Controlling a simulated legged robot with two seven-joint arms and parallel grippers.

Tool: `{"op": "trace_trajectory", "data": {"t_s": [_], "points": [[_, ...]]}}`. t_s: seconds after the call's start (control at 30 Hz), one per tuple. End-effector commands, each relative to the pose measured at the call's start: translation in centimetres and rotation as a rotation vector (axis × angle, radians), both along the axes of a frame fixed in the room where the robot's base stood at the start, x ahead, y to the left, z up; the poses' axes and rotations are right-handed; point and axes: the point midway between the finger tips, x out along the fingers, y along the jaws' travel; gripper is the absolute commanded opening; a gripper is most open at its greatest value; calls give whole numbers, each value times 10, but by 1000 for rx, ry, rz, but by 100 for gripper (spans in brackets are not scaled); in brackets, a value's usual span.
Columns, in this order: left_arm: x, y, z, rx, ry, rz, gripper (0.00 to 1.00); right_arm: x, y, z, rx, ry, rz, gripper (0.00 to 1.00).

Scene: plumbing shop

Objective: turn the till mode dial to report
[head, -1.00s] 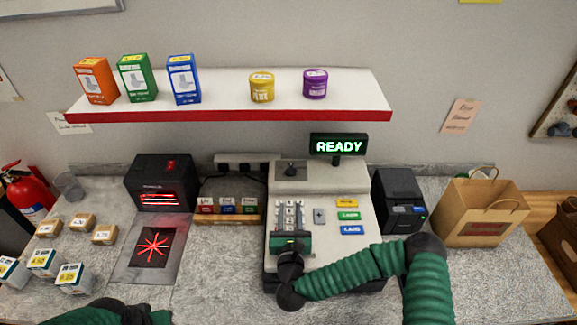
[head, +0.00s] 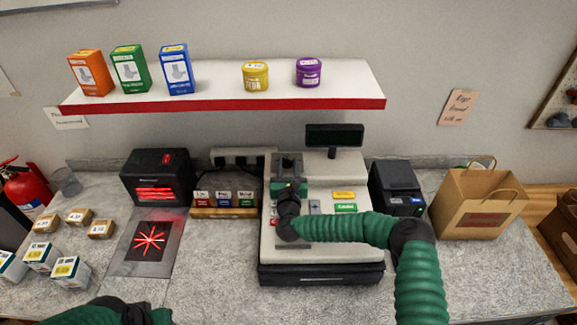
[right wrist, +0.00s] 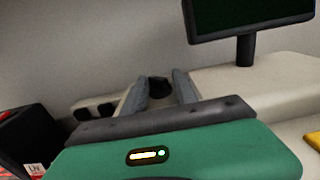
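The till (head: 330,255) stands on the counter, with a small display (head: 334,135) on a post that is dark and blank. The dark mode dial (right wrist: 158,86) is at the upper left of the till. In the right wrist view it shows between and just beyond the fingertips of my right gripper (right wrist: 160,82). The two fingers are apart, and I see no clear contact with the dial. In the head view my right gripper (head: 287,168) covers most of the dial area, so its pointer and labels are hidden. Only part of my left arm shows at the lower left.
A black scanner box (head: 157,178) and a red-lit plate (head: 150,240) are left of the till. A black printer (head: 395,188) and a paper bag (head: 478,205) are at its right. A shelf (head: 215,90) with boxes and jars hangs above.

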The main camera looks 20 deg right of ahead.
Motion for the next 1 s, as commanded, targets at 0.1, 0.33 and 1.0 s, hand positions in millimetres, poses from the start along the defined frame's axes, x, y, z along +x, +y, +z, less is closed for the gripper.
{"op": "trace_trajectory", "data": {"t_s": [0.1, 0.33, 1.0], "points": [[0, 0, 0, 0, 0, 0, 36, 0, 0, -2, 0, 3, -2, 25], [0, 0, 0, 0, 0, 0, 36, -1, 0, -2, 0, 4, -1, 0], [0, 0, -25, 0, 0, 0, 36, 0, 4, -9, 1, 6, -120, 0]]}}
